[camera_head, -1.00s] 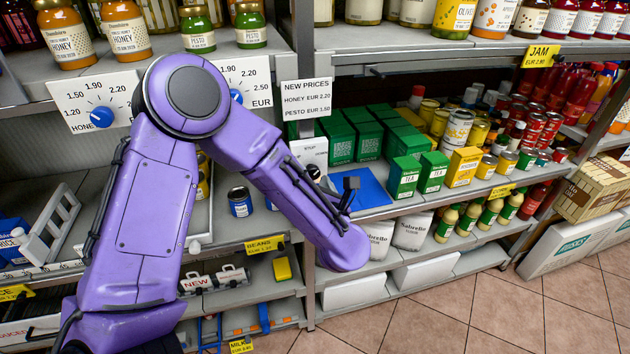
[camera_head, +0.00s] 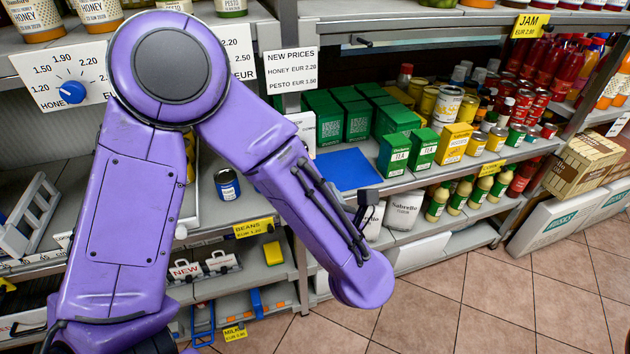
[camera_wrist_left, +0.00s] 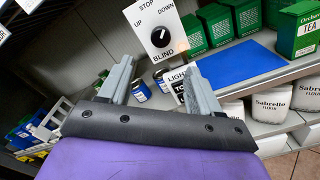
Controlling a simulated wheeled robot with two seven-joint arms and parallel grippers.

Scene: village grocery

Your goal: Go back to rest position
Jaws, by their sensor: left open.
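My left arm crosses the head view in front of the shelves, bent at the elbow. Its lower part slopes down to the right, over the shelf edge and the floor. My left gripper (camera_wrist_left: 160,82) shows in the left wrist view with its two grey fingers spread wide, empty, and pointing towards the shelves. In the head view its fingers do not show clearly. My right gripper is in neither view.
Shelves face me with green tea boxes (camera_head: 391,153), a blue mat (camera_head: 347,168), white flour bags (camera_head: 403,211) and a blue can (camera_head: 228,184). A blind knob panel (camera_wrist_left: 160,32) shows in the wrist view. Tiled floor (camera_head: 465,300) is clear at lower right.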

